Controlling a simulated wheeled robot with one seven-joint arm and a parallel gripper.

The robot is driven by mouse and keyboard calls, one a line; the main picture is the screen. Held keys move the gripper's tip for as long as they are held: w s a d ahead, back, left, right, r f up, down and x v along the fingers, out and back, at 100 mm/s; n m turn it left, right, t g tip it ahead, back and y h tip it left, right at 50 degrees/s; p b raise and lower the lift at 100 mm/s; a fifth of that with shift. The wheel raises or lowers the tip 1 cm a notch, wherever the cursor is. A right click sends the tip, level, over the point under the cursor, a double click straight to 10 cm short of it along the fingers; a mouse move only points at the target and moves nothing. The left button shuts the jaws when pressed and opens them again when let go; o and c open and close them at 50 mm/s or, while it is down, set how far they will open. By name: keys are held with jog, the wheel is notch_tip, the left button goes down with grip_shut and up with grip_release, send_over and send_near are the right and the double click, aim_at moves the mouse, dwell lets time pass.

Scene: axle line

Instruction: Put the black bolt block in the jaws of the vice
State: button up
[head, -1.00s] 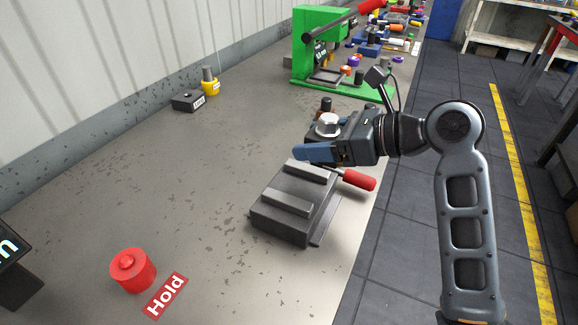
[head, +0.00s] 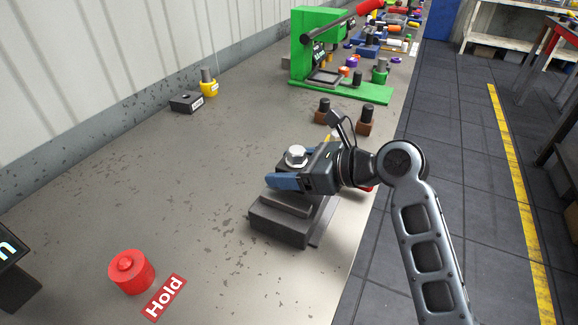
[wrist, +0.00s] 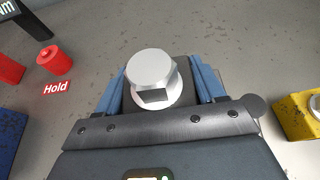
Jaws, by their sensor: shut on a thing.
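My gripper (head: 284,178) is shut on the black bolt block, with a blue finger on each side. The block's silver hex bolt head (head: 296,156) stands upright above the fingers. In the wrist view the bolt head (wrist: 150,72) covers much of the black bolt block (wrist: 187,92). The dark grey vice (head: 278,228) sits on the bench under my gripper. Its near jaw shows; its far jaw and most of its red handle are hidden by my gripper and arm. I cannot tell whether the block touches the vice.
A red button (head: 132,270) and a red Hold label (head: 164,297) are at the front left. A green press (head: 310,60), two brown blocks with black knobs (head: 366,122), a small black block (head: 186,101) and a yellow piece (head: 208,88) stand farther back.

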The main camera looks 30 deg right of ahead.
jog(key=shift+f+p, duration=0.35)
jog(key=shift+f, duration=0.15)
jog(key=o, duration=1.3)
jog(key=shift+f, duration=0.15)
jog(key=o, duration=0.3)
jog(key=shift+s+a+f, duration=0.1)
jog(key=shift+r+b, duration=0.25)
jog(key=shift+b, duration=0.05)
jog(key=v, duration=1.2)
jog(key=shift+r, duration=0.45)
